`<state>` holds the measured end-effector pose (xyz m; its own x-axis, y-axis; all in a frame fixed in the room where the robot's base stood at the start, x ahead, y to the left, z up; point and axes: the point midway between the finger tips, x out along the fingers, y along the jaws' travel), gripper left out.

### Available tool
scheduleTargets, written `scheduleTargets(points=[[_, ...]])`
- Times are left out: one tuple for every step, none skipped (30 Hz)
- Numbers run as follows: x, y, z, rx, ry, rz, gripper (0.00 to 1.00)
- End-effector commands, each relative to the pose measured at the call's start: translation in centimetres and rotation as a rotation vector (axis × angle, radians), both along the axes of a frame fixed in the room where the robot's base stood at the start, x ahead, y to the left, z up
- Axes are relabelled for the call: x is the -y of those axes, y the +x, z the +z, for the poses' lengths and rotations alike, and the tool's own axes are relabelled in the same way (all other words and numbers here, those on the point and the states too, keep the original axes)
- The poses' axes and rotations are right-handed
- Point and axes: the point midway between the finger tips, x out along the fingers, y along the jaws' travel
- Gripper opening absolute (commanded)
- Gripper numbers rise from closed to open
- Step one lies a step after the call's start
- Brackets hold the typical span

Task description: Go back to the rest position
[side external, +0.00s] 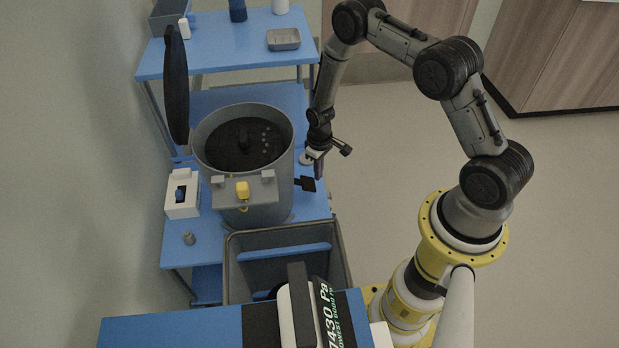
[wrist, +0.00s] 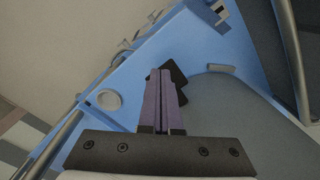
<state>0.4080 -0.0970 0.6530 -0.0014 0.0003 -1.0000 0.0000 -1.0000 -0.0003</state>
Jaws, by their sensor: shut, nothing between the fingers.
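My gripper (side external: 319,168) hangs from the bent arm just right of the large grey pot, over the right edge of the blue cart. In the wrist view my gripper (wrist: 164,75) shows two purple fingers pressed together with nothing between them. A small black plate (side external: 306,184) on the pot's right side is close to the fingertips. In the wrist view a black plate (wrist: 178,77) shows partly behind the fingers; I cannot tell whether they touch.
The grey pot (side external: 210,170) stands on the blue cart with its round black lid (side external: 176,85) upright at the left. A grey bin (side external: 232,272) is in front. A white box (side external: 182,207) sits left of the pot. Open floor (side external: 400,140) lies right of the cart.

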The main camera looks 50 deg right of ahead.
Motion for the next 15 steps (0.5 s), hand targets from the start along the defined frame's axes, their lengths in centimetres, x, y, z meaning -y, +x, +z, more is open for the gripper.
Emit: scheduleTargets(points=[[0.0,0.0,0.0,0.0,0.0,0.0,0.0],[0.0,0.0,0.0,0.0,0.0,0.0,0.0],[0.0,0.0,0.0,0.0,0.0,0.0,0.0],[0.0,0.0,0.0,0.0,0.0,0.0,0.0],[0.0,0.0,0.0,0.0,0.0,0.0,0.0],[0.0,0.0,0.1,0.001,0.0,0.0,0.0],[0.0,0.1,0.2,0.002,-0.001,0.001,0.0],[-0.1,0.2,0.6,0.004,-0.001,0.004,0.0],[-0.2,0.3,1.3,0.009,-0.002,0.009,0.0],[-0.3,0.4,2.0,0.012,-0.003,0.014,0.0],[-0.5,0.5,2.9,0.017,-0.004,0.02,0.0],[-0.9,0.6,4.4,0.022,-0.005,0.032,0.0],[-1.2,0.6,5.7,0.026,-0.006,0.042,0.0],[-1.5,0.6,7.1,0.032,-0.007,0.052,0.0],[-2.0,0.4,9.1,0.038,-0.009,0.068,0.0]])
